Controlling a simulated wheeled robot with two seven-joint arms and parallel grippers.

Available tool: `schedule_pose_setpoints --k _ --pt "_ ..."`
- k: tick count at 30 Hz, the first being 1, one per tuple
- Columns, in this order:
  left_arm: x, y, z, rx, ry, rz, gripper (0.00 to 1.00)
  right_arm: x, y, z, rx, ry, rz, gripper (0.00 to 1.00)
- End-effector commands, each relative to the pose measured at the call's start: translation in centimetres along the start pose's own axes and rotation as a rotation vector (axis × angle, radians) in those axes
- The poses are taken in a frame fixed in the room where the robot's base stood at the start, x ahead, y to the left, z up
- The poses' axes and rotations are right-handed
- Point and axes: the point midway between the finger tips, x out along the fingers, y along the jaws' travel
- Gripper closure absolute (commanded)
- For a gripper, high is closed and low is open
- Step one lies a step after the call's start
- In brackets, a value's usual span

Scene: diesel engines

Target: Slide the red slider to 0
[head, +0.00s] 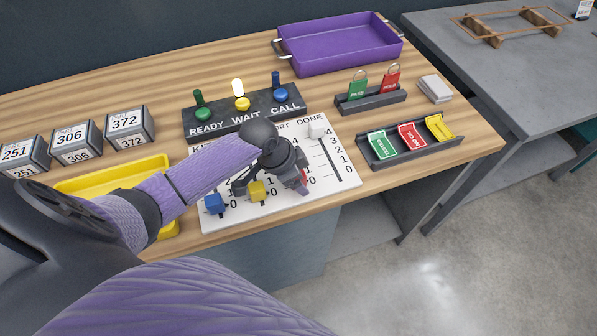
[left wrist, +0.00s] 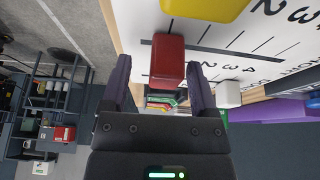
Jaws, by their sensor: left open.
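The white slider board (head: 225,222) lies near the table's front edge, with scales marked in numbers. The red slider (left wrist: 168,58) stands between the fingers of my left gripper (left wrist: 158,68), which is open around it; I cannot tell whether either finger touches it. In the head view my left gripper (head: 292,172) is over the board and hides most of the red slider (head: 304,176) and its scale, so its number cannot be read. The blue slider (head: 214,203) and yellow slider (head: 257,190) are near the 0 end. The white slider (head: 317,131) is at the far, high end.
A yellow tray (head: 110,178) is left of the board, partly under my arm. Behind the board is a READY/WAIT/CALL switch panel (head: 245,114). Label racks (head: 415,148) stand to the right. A purple tray (head: 340,46) is at the back.

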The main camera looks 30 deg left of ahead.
Motion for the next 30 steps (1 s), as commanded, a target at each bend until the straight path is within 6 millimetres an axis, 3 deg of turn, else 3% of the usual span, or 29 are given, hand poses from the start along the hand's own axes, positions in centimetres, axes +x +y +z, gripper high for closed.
schedule_pose_setpoints --k 6,12,26,28,30 --pt "-6.0 -0.1 -0.2 0.003 0.000 -0.003 0.24 -2.7 0.3 -0.4 -0.002 0.007 0.005 0.41" --pt "-8.8 0.0 -0.1 0.002 -0.001 -0.001 0.24 -3.5 0.4 -0.5 -0.002 0.009 0.006 0.41" --pt "-8.9 0.1 0.0 0.001 -0.001 0.002 0.24 -3.4 0.4 -0.5 -0.001 0.009 0.006 0.41" --pt "-8.4 1.3 0.2 0.002 -0.006 0.009 0.24 -3.4 0.4 -0.5 -0.001 0.009 0.006 0.41" --pt "-7.5 3.7 0.6 -0.003 -0.014 0.017 0.24 -3.4 0.4 -0.5 -0.001 0.009 0.006 0.41"
